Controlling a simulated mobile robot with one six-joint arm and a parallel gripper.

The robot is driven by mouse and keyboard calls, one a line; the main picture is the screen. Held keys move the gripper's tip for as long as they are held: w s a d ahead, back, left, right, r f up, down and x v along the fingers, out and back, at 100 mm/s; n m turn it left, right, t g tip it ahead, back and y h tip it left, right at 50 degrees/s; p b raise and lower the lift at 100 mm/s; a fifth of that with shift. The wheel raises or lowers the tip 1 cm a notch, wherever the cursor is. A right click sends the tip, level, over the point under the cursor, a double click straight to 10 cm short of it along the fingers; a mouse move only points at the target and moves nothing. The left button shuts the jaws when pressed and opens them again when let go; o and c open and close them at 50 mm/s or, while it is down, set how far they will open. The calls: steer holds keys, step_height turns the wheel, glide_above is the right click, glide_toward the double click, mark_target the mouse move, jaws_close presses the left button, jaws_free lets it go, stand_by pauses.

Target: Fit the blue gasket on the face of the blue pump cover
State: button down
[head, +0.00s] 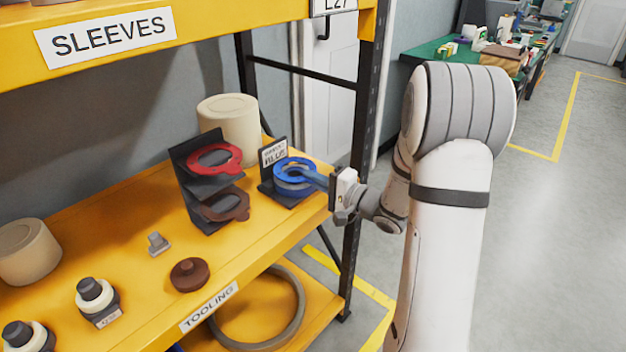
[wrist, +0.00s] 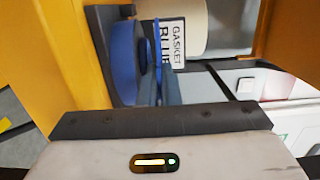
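The blue gasket (head: 287,164) is a flat ring with a tab toward my gripper. In the wrist view it shows nearly edge-on as a thin blue strip (wrist: 157,45). My gripper (head: 329,181) is at the right of the ring and appears shut on the gasket's tab. The fingertips are partly hidden, and I cannot tell whether gasket and cover touch anywhere.
A dark rack (head: 190,180) left of the blue parts holds a red gasket (head: 233,166) and a brown gasket (head: 240,207). A cream cylinder (head: 230,120) stands behind. A sign reading "GASKET BLUE" (head: 273,154) is close by. A shelf post (head: 366,130) rises near my arm.

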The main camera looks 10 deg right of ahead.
steer(key=shift+f, duration=0.4)
steer(key=c, duration=1.6)
jaws_free()
steer(key=shift+o, duration=0.2)
steer(key=shift+f, duration=0.1)
steer(key=shift+s+f, duration=0.1)
steer(key=shift+f, duration=0.05)
steer(key=shift+s+d, duration=0.1)
steer(key=shift+s, duration=0.05)
steer(key=shift+p+v, duration=0.3)
steer(key=shift+v, duration=0.8)
steer(key=shift+r+p+v, duration=0.2)
steer(key=shift+p+v, duration=0.2)
steer(key=shift+v, duration=0.7)
